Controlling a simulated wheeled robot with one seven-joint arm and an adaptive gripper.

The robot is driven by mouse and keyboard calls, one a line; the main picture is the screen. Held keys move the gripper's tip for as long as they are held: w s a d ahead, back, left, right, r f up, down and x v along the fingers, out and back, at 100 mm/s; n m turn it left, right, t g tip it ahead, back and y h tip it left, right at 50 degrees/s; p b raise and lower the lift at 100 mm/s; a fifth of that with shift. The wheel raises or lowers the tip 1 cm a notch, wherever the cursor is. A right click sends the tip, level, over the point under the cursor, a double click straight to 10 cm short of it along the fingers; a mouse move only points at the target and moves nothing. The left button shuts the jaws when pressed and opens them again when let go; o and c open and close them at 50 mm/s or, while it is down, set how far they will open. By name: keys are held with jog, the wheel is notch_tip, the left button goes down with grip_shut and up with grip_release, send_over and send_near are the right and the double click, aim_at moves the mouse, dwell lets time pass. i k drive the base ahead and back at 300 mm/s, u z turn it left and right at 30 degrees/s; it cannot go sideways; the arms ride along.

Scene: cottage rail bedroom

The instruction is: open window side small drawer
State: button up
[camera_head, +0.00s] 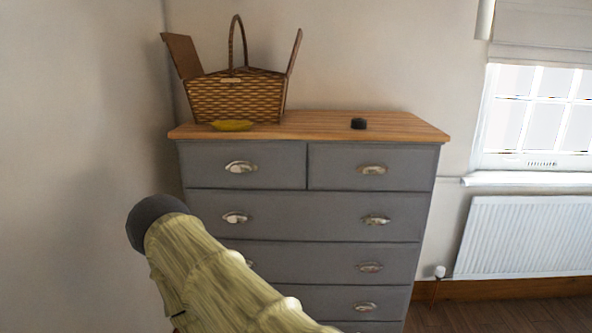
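A grey chest of drawers (318,263) with a wooden top stands against the wall. Its top row has two small drawers side by side. The window-side small drawer (335,166) is the right one, nearer the window, and it looks shut, with its front flush. Its silver cup handle (372,170) is in clear view. The left small drawer (205,170) also looks shut. My gripper does not show in this view. The lower left part of the chest is hidden by a foreground shape.
An open wicker basket (236,99) and a yellow item (231,125) are on the left of the top. A small black object (358,123) is further right. A white radiator (525,237) is below the window (545,110). Wall closes off the left.

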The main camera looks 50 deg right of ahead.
aim_at(364, 166)
jog(key=u, duration=0.8)
jog(key=k, duration=0.9)
jog(key=z, duration=1.45)
jog(key=i, duration=0.5)
